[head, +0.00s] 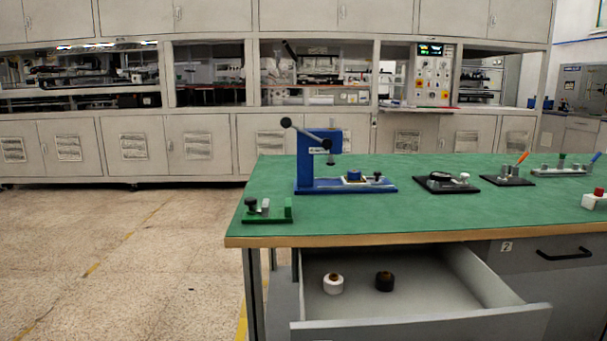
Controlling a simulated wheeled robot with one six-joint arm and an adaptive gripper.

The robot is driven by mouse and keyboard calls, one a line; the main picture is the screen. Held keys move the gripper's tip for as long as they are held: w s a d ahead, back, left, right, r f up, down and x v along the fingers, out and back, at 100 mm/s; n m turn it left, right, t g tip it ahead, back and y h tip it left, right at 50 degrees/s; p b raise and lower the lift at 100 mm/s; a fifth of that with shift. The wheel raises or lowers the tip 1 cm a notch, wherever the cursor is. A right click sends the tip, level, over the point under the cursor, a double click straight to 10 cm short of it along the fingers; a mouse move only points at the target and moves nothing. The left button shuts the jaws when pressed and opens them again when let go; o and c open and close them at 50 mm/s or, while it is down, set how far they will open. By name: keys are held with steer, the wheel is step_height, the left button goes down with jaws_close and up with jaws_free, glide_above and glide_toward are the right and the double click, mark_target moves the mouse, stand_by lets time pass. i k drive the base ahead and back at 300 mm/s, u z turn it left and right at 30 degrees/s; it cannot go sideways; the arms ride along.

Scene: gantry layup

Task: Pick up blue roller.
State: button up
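A small blue round piece (354,175) sits in a pale holder on the base of a blue lever press (320,160), near the left of the green-topped table (450,215). It is the only separate blue round part I see, and it is too small to tell for sure whether it is the blue roller. In the open drawer (420,328) lie a white roller (333,284) and a black roller (384,281), apart from each other. No blue roller shows in the drawer. My gripper is not in view.
A green fixture (266,210) stands at the table's left front corner. Black fixtures (446,182) (507,180) and a red-topped box (594,199) stand to the right. The open drawer juts out below the table edge. The floor (120,260) at left is clear.

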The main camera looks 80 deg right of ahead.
mark_target(351, 176)
steer(key=i, duration=0.9)
steer(key=z, duration=2.1)
